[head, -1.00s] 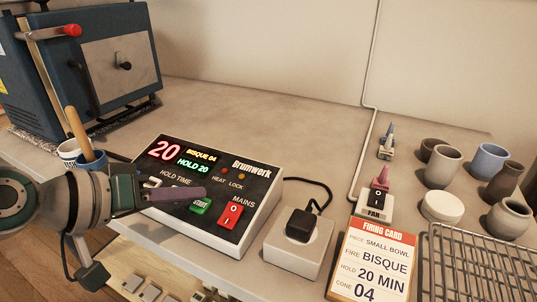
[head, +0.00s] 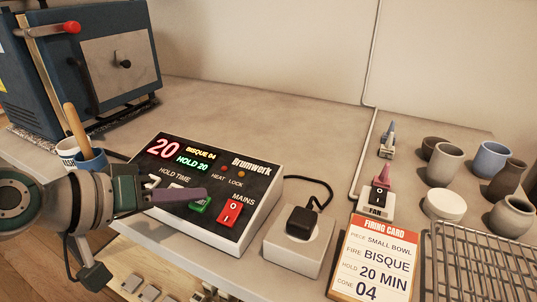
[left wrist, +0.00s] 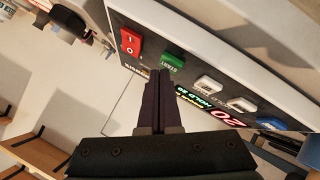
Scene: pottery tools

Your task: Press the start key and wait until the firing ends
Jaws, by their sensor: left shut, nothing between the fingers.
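The kiln controller (head: 262,172) stands on the bench; its display reads 20, BISQUE 04 and HOLD 20. The green start key (head: 199,211) is partly hidden by my left gripper (head: 200,194) in the head view. In the left wrist view the start key (left wrist: 172,62) shows clear, just beyond the closed fingertips (left wrist: 161,72); I cannot tell whether they touch. The red mains switch (head: 230,212) is right of the key. The HEAT lamp looks dim red and the LOCK lamp orange. The blue kiln (head: 30,75) has its door closed. My right gripper is out of view.
A socket box (head: 300,240) with a black plug stands right of the controller. The firing card (head: 373,262), fan switch (head: 376,208), wire rack (head: 480,262) and several pots (head: 443,165) are farther right. Cups (head: 90,160) stand behind my left wrist.

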